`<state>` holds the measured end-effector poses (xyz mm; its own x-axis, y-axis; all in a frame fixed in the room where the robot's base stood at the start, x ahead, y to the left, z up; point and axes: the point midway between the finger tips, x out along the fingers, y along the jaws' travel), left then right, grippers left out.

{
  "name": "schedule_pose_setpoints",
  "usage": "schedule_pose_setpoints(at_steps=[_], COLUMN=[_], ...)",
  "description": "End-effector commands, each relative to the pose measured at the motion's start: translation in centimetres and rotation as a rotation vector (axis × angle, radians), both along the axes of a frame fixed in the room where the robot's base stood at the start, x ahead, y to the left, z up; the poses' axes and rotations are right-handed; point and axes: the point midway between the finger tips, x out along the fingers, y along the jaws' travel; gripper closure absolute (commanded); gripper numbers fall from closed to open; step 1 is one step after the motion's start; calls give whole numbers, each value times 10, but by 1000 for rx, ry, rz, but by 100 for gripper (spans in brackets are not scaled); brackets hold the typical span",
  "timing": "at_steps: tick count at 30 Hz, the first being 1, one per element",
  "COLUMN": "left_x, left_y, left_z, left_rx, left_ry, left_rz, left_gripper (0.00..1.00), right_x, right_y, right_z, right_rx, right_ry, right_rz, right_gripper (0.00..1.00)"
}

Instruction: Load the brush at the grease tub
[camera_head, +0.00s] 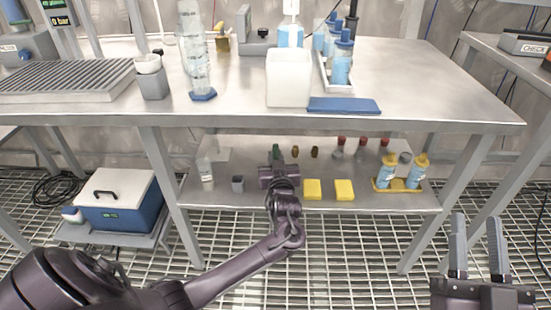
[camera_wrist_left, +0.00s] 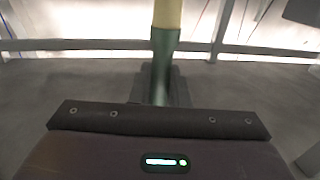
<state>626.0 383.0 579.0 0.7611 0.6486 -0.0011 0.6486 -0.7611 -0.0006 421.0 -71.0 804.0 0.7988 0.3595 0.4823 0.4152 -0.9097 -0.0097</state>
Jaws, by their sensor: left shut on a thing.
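My left gripper (camera_head: 277,163) reaches in over the lower shelf and is shut on a dark green thing, probably the brush (camera_head: 276,151). In the left wrist view the brush (camera_wrist_left: 163,55) shows a green part between the fingers and a yellowish part beyond it, running off the top edge. Its bristles cannot be made out. My right gripper (camera_head: 477,248) is open and empty at the lower right, in front of the bench. I cannot pick out a grease tub for certain.
The lower shelf (camera_head: 230,201) holds yellow blocks (camera_head: 313,189), small bottles and a yellow caddy (camera_head: 401,186). The bench top (camera_head: 420,85) above carries a white bin (camera_head: 288,80), a blue mat (camera_head: 344,105) and a blue-capped rack. A blue-and-white cooler (camera_head: 118,202) stands at the left.

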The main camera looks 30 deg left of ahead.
Motion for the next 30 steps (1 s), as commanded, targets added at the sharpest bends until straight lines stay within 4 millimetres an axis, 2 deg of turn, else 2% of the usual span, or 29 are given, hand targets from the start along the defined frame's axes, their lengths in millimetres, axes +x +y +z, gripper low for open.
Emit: schedule_pose_setpoints(at_steps=[30], left_x=[0], left_y=[0], left_z=[12], left_rx=[0], left_ry=[0], left_rz=[0], left_gripper=[100], right_x=[12], right_y=[11], right_z=[-82], right_rx=[-148], right_ry=[362], right_rz=[12], right_gripper=[64])
